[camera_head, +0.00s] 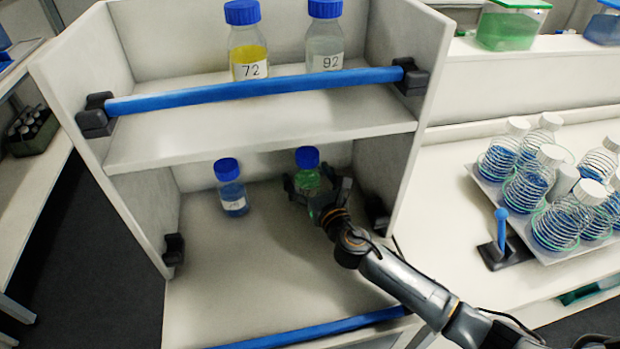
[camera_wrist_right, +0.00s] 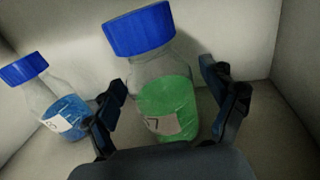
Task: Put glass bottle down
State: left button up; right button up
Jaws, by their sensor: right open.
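A glass bottle with green liquid and a blue cap (camera_head: 307,158) stands on the lower shelf, near its back right. My right gripper (camera_head: 318,192) is open around it. In the right wrist view the green bottle (camera_wrist_right: 165,95) is between the two spread fingers of the right gripper (camera_wrist_right: 170,112), with a visible gap at the right finger; contact at the left finger is unclear. The bottle's label is partly hidden. My left gripper is not in view.
A blue-liquid bottle (camera_head: 231,188) stands left of the green one on the lower shelf (camera_head: 240,275). Bottles 72 (camera_head: 248,50) and 92 (camera_head: 325,48) stand on the upper shelf behind a blue bar (camera_head: 250,91). A flask tray (camera_head: 492,190) sits on the right bench.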

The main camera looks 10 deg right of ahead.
jog(key=s, duration=0.3)
jog(key=s+d+b, duration=0.1)
jog(key=s, duration=0.3)
jog(key=s+d, duration=0.1)
jog(key=s, duration=0.3)
jog(key=shift+b, duration=0.35)
jog(key=shift+s+d+r, duration=0.15)
jog(key=shift+s, duration=0.3)
